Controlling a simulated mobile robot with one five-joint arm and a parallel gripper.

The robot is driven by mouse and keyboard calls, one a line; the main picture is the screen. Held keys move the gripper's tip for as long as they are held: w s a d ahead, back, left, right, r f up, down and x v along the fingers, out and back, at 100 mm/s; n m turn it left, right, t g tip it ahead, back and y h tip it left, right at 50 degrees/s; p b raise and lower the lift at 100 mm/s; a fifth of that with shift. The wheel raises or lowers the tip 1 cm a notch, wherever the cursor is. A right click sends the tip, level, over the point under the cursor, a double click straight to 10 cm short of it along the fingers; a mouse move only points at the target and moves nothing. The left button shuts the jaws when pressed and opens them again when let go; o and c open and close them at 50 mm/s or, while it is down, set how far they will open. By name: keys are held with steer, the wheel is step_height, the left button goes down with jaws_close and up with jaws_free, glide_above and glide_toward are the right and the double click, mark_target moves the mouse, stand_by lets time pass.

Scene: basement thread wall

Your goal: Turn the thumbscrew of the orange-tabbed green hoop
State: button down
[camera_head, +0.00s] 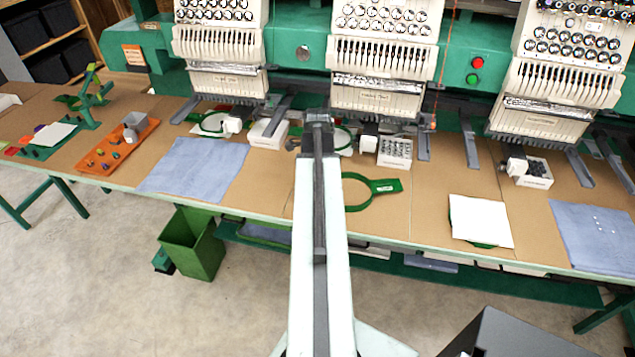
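A green hoop (388,186) lies flat on the brown tabletop, just right of my arm. Its tab points right and looks green with a small pale mark; I cannot make out orange on it. My arm may hide part of its left side. Another green hoop (207,131) lies by the left machine head, and part of a third hoop (350,146) shows behind my arm. No thumbscrew can be made out. My gripper (318,119) is at the far end of my arm, over the table's back below the middle machine head, and its fingers cannot be made out.
Machine heads (382,60) with metal arms overhang the table's back edge. White boxes (395,152) stand below them. Blue cloths (195,165), a white cloth (480,220) and an orange tray (117,147) lie on the table (420,225). A green bin (195,248) stands below.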

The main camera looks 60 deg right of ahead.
stand_by(0.7)
steer(key=c, duration=1.5)
jaws_free()
step_height(320, 180, up, 8)
steer(key=p, duration=0.8)
steer(key=shift+f, duration=0.1)
